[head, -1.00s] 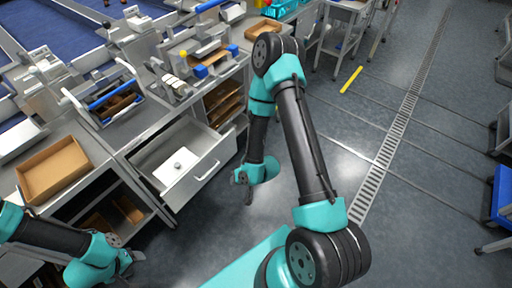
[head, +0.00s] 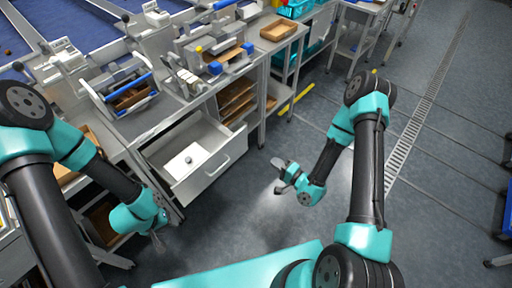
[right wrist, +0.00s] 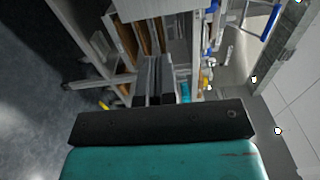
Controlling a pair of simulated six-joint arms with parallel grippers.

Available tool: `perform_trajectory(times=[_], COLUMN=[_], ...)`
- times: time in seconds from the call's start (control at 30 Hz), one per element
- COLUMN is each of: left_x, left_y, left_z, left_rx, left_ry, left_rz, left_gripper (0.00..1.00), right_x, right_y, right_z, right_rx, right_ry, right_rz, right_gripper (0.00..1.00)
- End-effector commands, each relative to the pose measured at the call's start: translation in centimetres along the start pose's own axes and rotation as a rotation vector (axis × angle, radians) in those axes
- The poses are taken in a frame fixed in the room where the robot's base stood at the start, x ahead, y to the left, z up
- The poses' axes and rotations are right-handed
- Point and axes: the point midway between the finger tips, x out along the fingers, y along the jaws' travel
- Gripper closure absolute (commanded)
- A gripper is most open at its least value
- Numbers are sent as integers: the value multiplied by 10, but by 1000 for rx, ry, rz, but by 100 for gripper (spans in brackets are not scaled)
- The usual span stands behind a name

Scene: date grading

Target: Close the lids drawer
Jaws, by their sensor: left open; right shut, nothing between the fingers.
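The lids drawer (head: 208,183) is a light grey metal drawer standing pulled out of the steel bench, with a bar handle (head: 219,166) on its front. A small white item (head: 184,160) with a dark dot lies inside. My right gripper (head: 279,178) is shut and empty, out over the floor to the right of the drawer front and apart from it. Its closed fingers (right wrist: 153,82) also show in the right wrist view, pointing towards the bench. My left gripper (head: 158,238) is open, low in front of the bench at the drawer's lower left, and looks apart from it.
Open shelves with brown trays (head: 236,101) are beside the drawer on the right. A caddy with a blue handle (head: 124,88) stands on the bench top. A wooden tray (head: 278,30) lies further back. The floor right of the drawer is clear, with a yellow strip (head: 297,99).

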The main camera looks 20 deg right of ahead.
Motion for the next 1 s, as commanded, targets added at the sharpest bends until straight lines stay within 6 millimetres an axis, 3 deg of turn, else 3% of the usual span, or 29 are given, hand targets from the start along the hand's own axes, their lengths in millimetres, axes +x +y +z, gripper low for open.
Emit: perform_trajectory(times=[0.27,1.0], left_x=[0,0], left_y=[0,0], left_z=[0,0], left_rx=[0,0], left_ry=[0,0], left_rz=[0,0], left_gripper=[47,47], right_x=[17,129], right_y=[0,0], right_z=[1,1], right_rx=[-3,-3], right_ry=[-3,-2], right_rz=[0,1], right_gripper=[100,100])
